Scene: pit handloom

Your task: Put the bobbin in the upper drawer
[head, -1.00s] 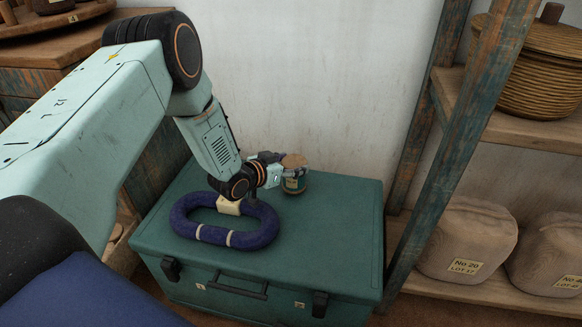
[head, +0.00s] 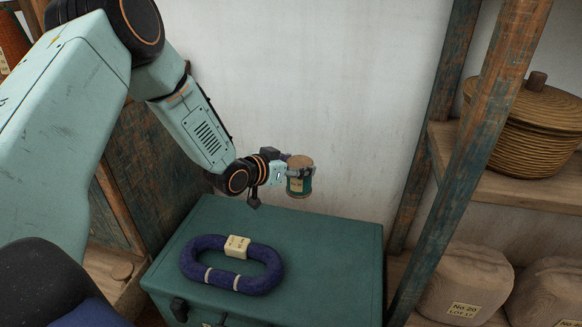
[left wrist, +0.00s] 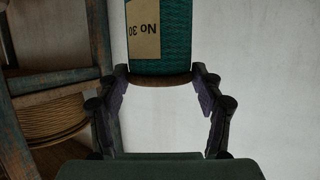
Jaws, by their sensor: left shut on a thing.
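The bobbin (head: 299,180) is wound with teal thread, has wooden ends and bears a pale label. My left gripper (head: 296,174) is shut on it and holds it upright in the air above the green chest. In the left wrist view the bobbin (left wrist: 160,35) shows at the top between the two fingers (left wrist: 160,80), with "No 30" readable upside down on its label. I cannot make out the upper drawer in these views. My right gripper is not in view.
A dark blue yarn hank (head: 232,264) with a pale label lies on the green chest (head: 330,262). A shelf post (head: 462,170) stands at the right, with a lidded basket (head: 525,125) and cloth sacks (head: 466,285) behind it. A worn wooden cabinet (head: 155,165) stands at the left.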

